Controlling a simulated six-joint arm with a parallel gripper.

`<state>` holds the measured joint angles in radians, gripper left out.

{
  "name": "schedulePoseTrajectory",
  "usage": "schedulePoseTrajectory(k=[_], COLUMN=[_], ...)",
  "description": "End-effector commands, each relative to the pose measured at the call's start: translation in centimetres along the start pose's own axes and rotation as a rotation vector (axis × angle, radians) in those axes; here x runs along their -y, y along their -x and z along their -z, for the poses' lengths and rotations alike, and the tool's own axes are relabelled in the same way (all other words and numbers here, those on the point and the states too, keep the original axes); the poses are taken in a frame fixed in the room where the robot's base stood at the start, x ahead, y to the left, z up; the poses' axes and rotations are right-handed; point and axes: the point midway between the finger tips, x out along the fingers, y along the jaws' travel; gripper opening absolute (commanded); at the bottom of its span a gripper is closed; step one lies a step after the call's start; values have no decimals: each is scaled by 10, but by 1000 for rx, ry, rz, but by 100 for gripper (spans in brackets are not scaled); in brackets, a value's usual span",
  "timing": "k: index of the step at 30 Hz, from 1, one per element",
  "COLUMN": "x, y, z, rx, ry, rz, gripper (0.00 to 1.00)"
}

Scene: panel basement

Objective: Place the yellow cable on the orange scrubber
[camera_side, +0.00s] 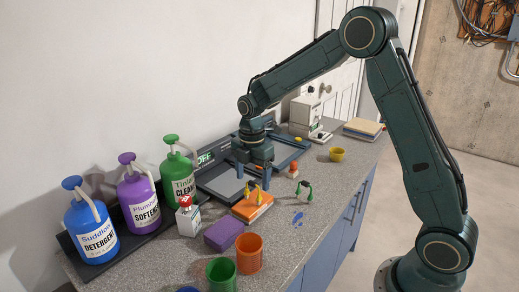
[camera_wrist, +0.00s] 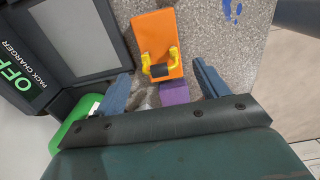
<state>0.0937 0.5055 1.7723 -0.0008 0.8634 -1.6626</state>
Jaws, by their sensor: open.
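The orange scrubber (camera_side: 254,209) lies flat on the speckled counter, and it also shows in the wrist view (camera_wrist: 153,31). The yellow cable (camera_side: 260,187), with yellow ends and a dark middle, rests on top of the scrubber. In the wrist view the cable (camera_wrist: 174,54) lies near the scrubber's lower end, its two yellow ends pointing up the picture. My gripper (camera_side: 253,181) is open and empty just above and behind the cable. In the wrist view its fingers (camera_wrist: 163,72) stand wide apart on either side of the cable, clear of it.
A purple block (camera_side: 223,234) lies beside the scrubber. Green (camera_side: 221,272) and orange (camera_side: 249,253) cups stand in front. A green-ended cable (camera_side: 304,191) stands to the right. Several pump bottles (camera_side: 139,203) line the left wall. A pack charger (camera_side: 222,186) lies behind.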

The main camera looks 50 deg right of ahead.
Motion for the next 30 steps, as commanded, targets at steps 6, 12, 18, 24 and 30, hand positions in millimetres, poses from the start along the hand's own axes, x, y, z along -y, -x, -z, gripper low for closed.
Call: schedulePoseTrajectory(k=[6,12,18,24,30], x=[-1,0,0,0,0], y=[38,65,78,81,81], z=[0,0,0,0,0], rx=[0,0,0,0,0], ry=[0,0,0,0,0], rz=[-5,-3,0,0,0], gripper=[73,73,73,73,73])
